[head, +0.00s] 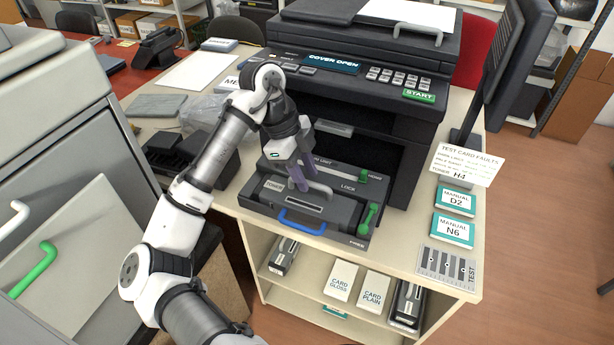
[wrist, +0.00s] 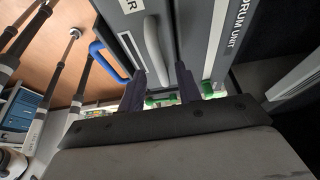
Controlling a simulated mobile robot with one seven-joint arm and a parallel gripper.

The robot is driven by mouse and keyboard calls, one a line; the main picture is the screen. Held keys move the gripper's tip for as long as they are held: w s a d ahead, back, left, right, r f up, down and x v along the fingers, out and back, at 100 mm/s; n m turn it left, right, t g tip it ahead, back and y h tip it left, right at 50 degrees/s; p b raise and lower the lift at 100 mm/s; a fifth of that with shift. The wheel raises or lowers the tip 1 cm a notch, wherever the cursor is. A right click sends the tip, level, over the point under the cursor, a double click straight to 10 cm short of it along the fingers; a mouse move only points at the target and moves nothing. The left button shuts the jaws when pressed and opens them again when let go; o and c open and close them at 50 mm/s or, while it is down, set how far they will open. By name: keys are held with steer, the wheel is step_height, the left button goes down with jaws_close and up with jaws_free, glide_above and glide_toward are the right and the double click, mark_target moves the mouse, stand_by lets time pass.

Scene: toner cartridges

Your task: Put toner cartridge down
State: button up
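The toner cartridge (head: 274,185), dark grey with a pale TONER label and a light grey handle, lies in the pulled-out drum unit tray (head: 357,229) at the front of the printer. My gripper (head: 302,185) points down at the cartridge's handle. In the wrist view the fingers of my gripper (wrist: 160,72) are apart, one on each side of the cartridge's handle (wrist: 154,48), with gaps visible between fingers and handle. I cannot tell how deep the cartridge sits in the tray.
The printer (head: 400,110) reads COVER OPEN. The tray has a blue handle (head: 301,225) and green locks (head: 370,217). Other cartridges stand on the shelf below, at left (head: 283,257) and right (head: 407,304).

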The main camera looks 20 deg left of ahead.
steer(key=b+v, duration=0.1)
steer(key=v, duration=0.9)
steer(key=shift+a+r, duration=0.2)
steer(key=shift+r, duration=0.1)
stand_by(0.8)
